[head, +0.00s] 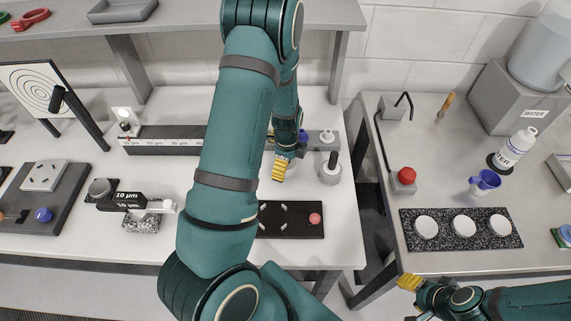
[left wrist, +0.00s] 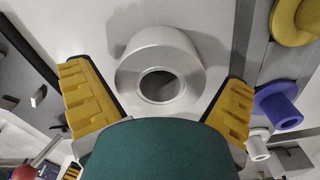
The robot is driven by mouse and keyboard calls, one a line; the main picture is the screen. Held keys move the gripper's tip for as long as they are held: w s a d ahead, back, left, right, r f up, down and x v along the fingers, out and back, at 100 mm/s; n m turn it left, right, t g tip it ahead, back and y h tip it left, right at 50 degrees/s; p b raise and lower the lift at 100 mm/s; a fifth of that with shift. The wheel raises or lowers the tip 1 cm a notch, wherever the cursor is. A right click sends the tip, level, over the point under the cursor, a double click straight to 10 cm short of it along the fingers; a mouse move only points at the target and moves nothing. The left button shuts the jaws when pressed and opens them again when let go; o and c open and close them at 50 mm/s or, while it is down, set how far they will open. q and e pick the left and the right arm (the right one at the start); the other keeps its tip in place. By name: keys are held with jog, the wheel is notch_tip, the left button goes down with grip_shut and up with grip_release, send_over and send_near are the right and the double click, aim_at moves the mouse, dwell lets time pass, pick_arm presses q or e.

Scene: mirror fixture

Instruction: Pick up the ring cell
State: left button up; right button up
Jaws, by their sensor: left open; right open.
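A pale metallic ring with a dark round hole, which I take for the ring cell (left wrist: 135,78), stands on the light surface in the left wrist view. My left gripper (left wrist: 158,103) is open, with one yellow finger to each side of the ring's near part. I cannot tell how far above it the fingers are. In the head view my left gripper (head: 281,167) is over the left table, and it and the arm mostly hide the ring. My right gripper (head: 408,283) is at the front edge of the right table, empty and away from the ring.
A grey rail with blue (left wrist: 285,107) and white spools (left wrist: 257,147) and a yellow ring (left wrist: 294,22) runs close by. A black plate (head: 288,229) lies in front.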

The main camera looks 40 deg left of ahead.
pick_arm(q)
jog(key=shift+f, duration=0.4)
jog(key=shift+c, duration=0.3)
jog(key=c, duration=1.1)
jog(key=shift+c, duration=0.2)
